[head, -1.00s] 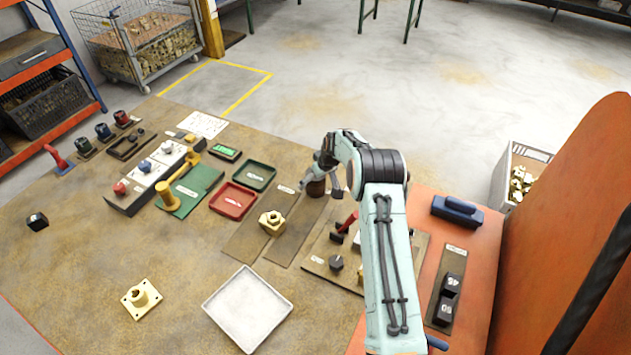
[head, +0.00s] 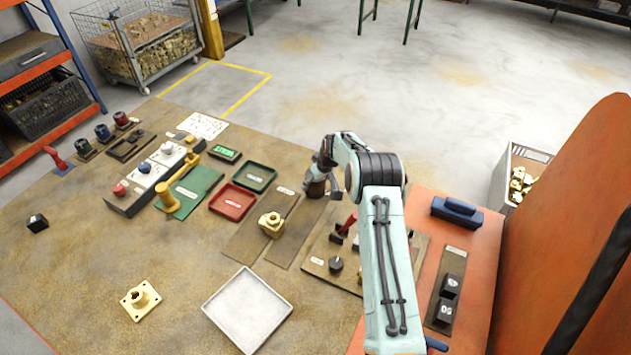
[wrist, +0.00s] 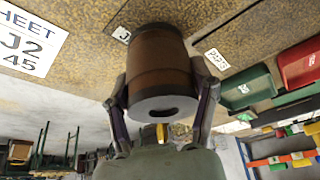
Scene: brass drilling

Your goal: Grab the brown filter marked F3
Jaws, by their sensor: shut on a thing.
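The brown cylinder (wrist: 159,58), with darker bands and a grey end face with a dark slot, fills the middle of the wrist view. My gripper (wrist: 162,92) is shut on it, one finger against each side. In the head view the brown cylinder (head: 316,188) shows partly behind my gripper (head: 323,184), at the far end of a brown strip on the table. I cannot read an F3 mark on it. I cannot tell whether it touches the table.
A brass-coloured fitting (head: 271,222) sits on the neighbouring strip. A red tray (head: 232,202) and a green tray (head: 254,177) lie to the left. A board with knobs (head: 336,264) is in front, beside my arm. A white tray (head: 247,308) is nearer.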

